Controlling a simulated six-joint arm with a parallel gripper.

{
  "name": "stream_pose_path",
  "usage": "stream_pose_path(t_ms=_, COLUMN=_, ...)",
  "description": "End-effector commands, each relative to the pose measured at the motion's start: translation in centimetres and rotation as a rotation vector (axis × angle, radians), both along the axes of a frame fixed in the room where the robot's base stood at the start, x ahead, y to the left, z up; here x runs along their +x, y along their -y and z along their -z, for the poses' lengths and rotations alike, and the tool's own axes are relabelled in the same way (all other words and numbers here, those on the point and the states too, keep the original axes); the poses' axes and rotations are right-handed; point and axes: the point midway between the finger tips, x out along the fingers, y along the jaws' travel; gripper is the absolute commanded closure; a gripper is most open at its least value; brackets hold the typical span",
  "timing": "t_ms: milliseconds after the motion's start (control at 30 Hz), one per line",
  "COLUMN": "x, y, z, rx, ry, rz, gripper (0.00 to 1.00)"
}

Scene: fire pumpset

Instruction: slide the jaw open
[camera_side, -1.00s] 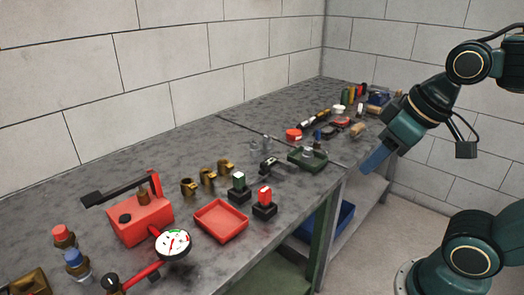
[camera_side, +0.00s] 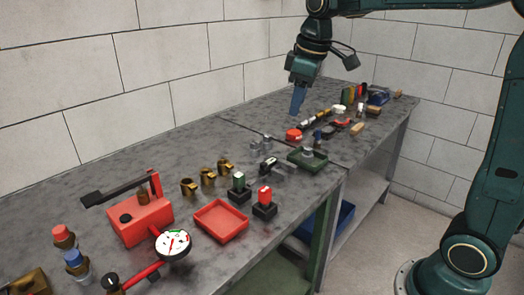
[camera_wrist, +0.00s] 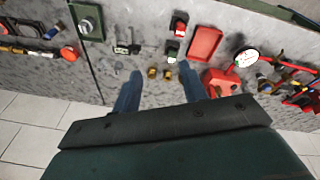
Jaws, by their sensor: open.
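The vise-like metal piece with a dark sliding part (camera_side: 268,168) sits on the grey bench, left of the green tray; I take it to be the one with the jaw. It also shows in the wrist view (camera_wrist: 127,47), beyond my fingers. It is too small to tell how far its jaw stands open. My gripper (camera_side: 296,112) hangs above the far back part of the bench, pointing down, apart from the piece. In the wrist view my two blue fingers (camera_wrist: 158,70) are spread with nothing held between them.
The green tray (camera_side: 318,162) and red tray (camera_side: 222,235) lie near the front edge. Between them stand a green switch (camera_side: 239,182) and a red switch (camera_side: 264,196). Brass rings (camera_side: 207,176) and a red pump (camera_side: 140,218) stand left. The bench's back strip is mostly clear.

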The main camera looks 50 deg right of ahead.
Motion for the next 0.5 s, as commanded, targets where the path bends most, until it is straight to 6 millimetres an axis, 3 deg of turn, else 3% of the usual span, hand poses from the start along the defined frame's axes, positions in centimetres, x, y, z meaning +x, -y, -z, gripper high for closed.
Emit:
stream_pose_path(t_ms=100, x=2.9, y=1.0, z=0.9, rx=-0.010, ry=-0.034, rz=-0.044, gripper=0.57)
stream_pose_path(t_ms=500, x=10.9, y=4.3, z=5.4, rx=-0.025, ry=-0.139, rz=-0.202, gripper=0.57)
